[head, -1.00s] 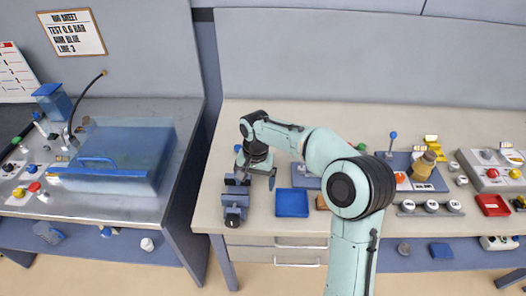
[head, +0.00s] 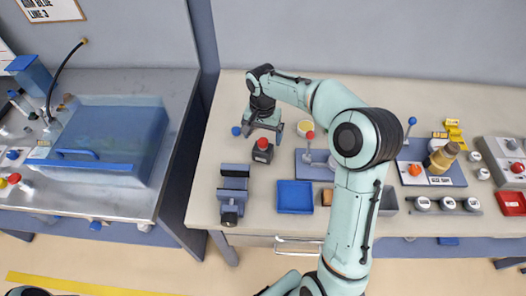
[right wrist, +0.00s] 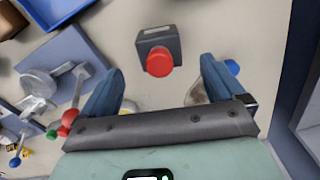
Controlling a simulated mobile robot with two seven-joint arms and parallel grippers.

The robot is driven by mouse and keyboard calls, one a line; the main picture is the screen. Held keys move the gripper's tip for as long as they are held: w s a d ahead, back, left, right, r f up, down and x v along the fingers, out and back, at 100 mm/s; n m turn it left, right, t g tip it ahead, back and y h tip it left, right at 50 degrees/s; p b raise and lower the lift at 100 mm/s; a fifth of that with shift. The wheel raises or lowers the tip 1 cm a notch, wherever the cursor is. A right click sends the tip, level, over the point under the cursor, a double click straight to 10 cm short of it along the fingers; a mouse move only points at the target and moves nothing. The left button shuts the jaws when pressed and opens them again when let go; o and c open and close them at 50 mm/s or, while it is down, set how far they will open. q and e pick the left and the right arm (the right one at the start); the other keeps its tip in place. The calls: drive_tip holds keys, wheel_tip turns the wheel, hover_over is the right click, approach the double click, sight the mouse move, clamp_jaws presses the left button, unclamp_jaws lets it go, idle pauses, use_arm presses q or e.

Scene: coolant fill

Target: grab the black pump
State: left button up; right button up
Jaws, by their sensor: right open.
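The black pump is most likely the small black block with a round red top (head: 262,152), standing on the bench behind the blue-grey vise. In the right wrist view the same block (right wrist: 143,41) stands just beyond and between the fingertips, with a pale label on its far side. My right gripper (head: 263,134) is open with nothing between its fingers, just behind the block in the head view. Its blue fingers (right wrist: 160,72) show spread in the right wrist view, apart from the block. My left gripper is not in view.
The blue-grey vise (head: 234,185) and blue tray (head: 294,197) are in front of the block. A blue knob (head: 236,131) is close left of the gripper. A lever fixture (head: 314,170) and a pale round container (head: 305,128) are to the right. Bench is clear at back left.

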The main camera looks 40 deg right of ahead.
sight(263, 149)
wheel_tip(263, 149, down, 3)
drive_tip(key=shift+w+r, duration=0.1)
wheel_tip(263, 149, down, 5)
drive_tip(key=shift+f, duration=0.1)
drive_tip(key=c, duration=1.2)
